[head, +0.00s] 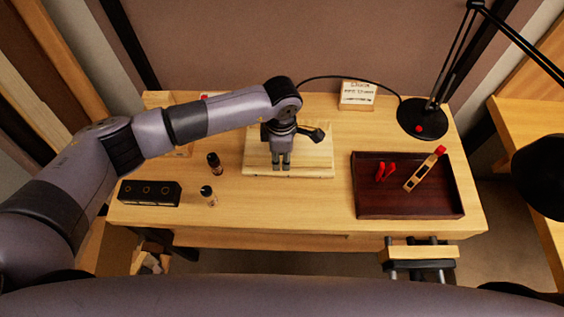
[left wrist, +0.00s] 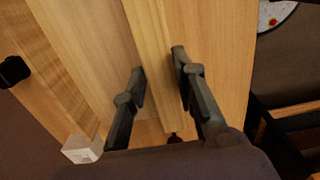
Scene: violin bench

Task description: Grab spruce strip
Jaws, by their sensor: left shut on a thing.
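The spruce strip (left wrist: 153,40) is a long, narrow, pale wood piece running between the fingers in the left wrist view. My left gripper (left wrist: 160,72) is shut on it, with one dark finger at each side. In the head view my left gripper (head: 281,166) points down over a pale wood board (head: 315,160) at the middle of the bench. There the gripper and wrist hide most of the strip, and I cannot tell whether it touches the board.
The bench (head: 235,215) holds a dark red tray (head: 395,211) with tools at right and a black lamp base (head: 422,119) behind it. Two small bottles (head: 214,163) (head: 208,197) and a black holder block (head: 150,193) stand at left. A small sign (head: 358,95) stands at the back.

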